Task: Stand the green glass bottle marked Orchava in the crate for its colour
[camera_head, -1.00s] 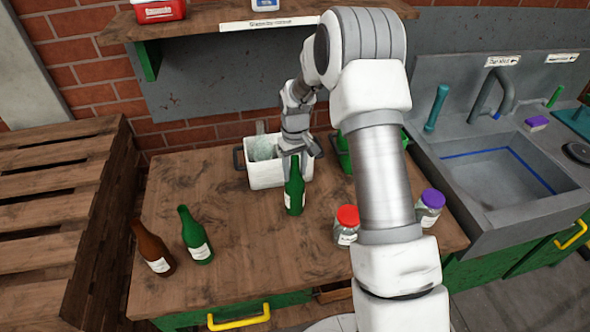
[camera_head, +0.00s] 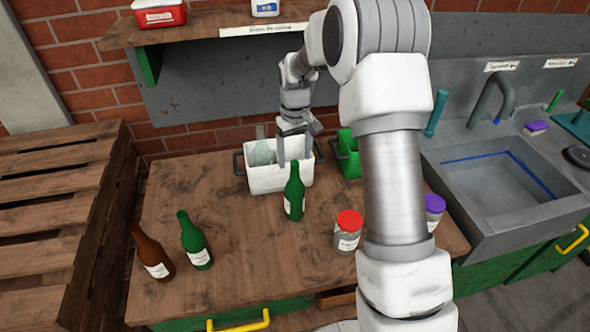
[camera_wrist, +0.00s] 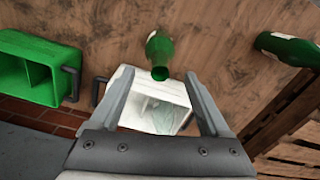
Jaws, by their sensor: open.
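Two green glass bottles stand upright on the wooden table; the labels are too small to read, so I cannot tell which is Orchava. One green bottle (camera_head: 294,194) stands just in front of the white crate (camera_head: 266,183); it shows beyond my fingertips in the wrist view (camera_wrist: 160,50). The other green bottle (camera_head: 195,242) stands at the left front, and shows at the upper right of the wrist view (camera_wrist: 285,47). A green crate (camera_head: 349,162) stands right of the white one. My gripper (camera_head: 294,163) is open and empty above the white crate, behind the nearer bottle.
A brown bottle (camera_head: 153,255) stands at the left front. A clear glass item (camera_head: 262,153) is in the white crate. A red-lidded jar (camera_head: 347,232) and a purple-lidded jar (camera_head: 434,209) stand at right. A shelf (camera_head: 215,30) hangs above; a sink (camera_head: 505,185) lies right.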

